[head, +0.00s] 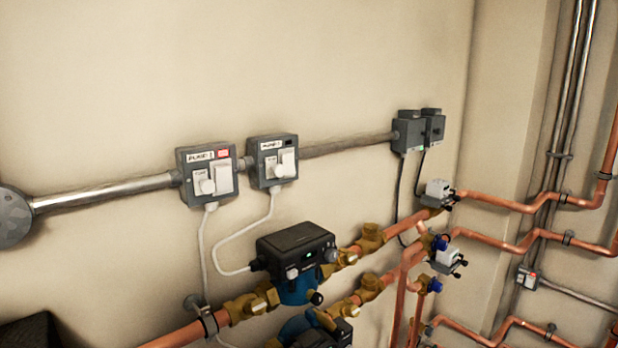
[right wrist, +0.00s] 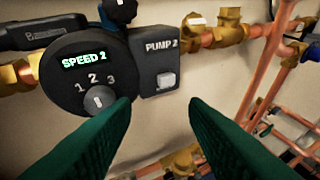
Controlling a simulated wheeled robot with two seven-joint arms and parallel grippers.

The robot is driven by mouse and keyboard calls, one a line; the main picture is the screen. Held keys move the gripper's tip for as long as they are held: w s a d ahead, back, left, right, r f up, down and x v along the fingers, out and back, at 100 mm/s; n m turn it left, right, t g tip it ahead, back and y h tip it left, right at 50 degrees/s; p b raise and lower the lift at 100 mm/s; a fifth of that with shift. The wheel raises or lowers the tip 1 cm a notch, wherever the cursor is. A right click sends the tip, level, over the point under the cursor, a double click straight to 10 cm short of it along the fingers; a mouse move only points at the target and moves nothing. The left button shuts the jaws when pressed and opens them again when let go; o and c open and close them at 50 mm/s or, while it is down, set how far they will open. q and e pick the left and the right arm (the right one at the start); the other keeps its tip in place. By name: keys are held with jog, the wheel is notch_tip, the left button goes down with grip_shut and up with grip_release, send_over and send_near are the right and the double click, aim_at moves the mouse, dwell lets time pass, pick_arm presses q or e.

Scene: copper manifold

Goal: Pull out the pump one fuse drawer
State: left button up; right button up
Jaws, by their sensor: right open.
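The pump one box (head: 183,180) is a grey wall unit labelled PUMP 1, with a red tag, at centre left in the head view. Its face carries a white rectangular piece (head: 225,178) and a smaller white protruding piece (head: 207,187). The head view is too small to tell which is the fuse drawer. My right gripper (right wrist: 161,104) shows two green fingers, open and empty, in the right wrist view. They are in front of a dark pump control head (right wrist: 60,75) with a lit SPEED display and a PUMP 2 panel (right wrist: 160,60). My left gripper is not in view.
A similar grey box (head: 256,172) sits right of the pump one box, joined by metal conduit (head: 345,145). White cables hang below both. A black-topped pump (head: 297,242), brass valves and copper pipes (head: 500,202) stand out below and right. The wall above is clear.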

jog(key=a+r+n+t+y, duration=0.1)
jog(key=a+r+t+y, duration=0.1)
jog(key=r, duration=0.8)
jog(key=a+r+n+t+y, duration=0.1)
jog(key=a+r+t+y, duration=0.1)
jog(key=r, duration=0.9)
jog(key=n+t+y, duration=0.2)
jog(key=n+y, duration=0.1)
jog(key=y, duration=0.2)
send_near(281, 170)
jog(key=p+x, duration=0.3)
jog(key=x, duration=0.4)
jog(key=shift+r, duration=0.1)
jog(key=shift+w+a+r, duration=0.1)
jog(key=shift+w+a, duration=0.15)
jog(key=shift+w, duration=0.2)
grip_shut()
